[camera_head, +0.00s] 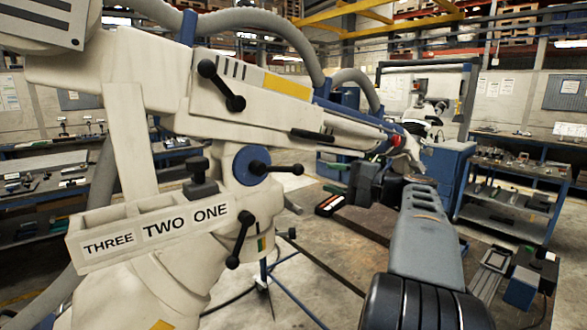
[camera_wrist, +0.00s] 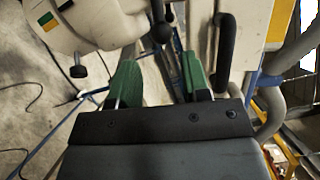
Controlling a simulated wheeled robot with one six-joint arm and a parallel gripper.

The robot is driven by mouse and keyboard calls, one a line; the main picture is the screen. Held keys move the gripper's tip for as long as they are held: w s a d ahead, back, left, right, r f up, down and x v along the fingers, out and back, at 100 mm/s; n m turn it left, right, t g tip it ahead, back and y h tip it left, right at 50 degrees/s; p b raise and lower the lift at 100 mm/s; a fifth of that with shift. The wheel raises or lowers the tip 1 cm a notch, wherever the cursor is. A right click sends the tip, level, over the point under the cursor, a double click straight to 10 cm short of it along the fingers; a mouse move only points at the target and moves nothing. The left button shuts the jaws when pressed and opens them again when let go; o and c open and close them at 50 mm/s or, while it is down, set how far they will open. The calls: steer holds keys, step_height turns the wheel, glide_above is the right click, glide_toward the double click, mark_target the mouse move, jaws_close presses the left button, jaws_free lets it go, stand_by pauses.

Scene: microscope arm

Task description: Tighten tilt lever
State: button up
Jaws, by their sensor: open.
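The cream microscope arm (camera_head: 165,75) fills the left of the head view and carries several black levers. One lever (camera_head: 285,169) with a ball end sits on a blue hub; others are an upper lever (camera_head: 222,86) and a lower lever (camera_head: 240,238). None is labelled as the tilt lever. My gripper (camera_head: 367,185) is to the right of the blue hub, apart from its lever in the picture. In the wrist view my gripper (camera_wrist: 159,75) has its green fingers spread, with nothing held. A black ball-ended lever (camera_wrist: 161,30) lies beyond the gap between them.
A black bar-shaped handle (camera_wrist: 226,45) is close to the right finger in the wrist view. A holder marked THREE TWO ONE (camera_head: 150,233) is at the lower left. Workbenches (camera_head: 510,205) stand at the right. Open floor shows below the arm.

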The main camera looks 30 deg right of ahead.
mark_target(299, 171)
steer(key=p+x, duration=0.3)
steer(key=x, duration=0.8)
steer(key=shift+f, duration=0.1)
jaws_close()
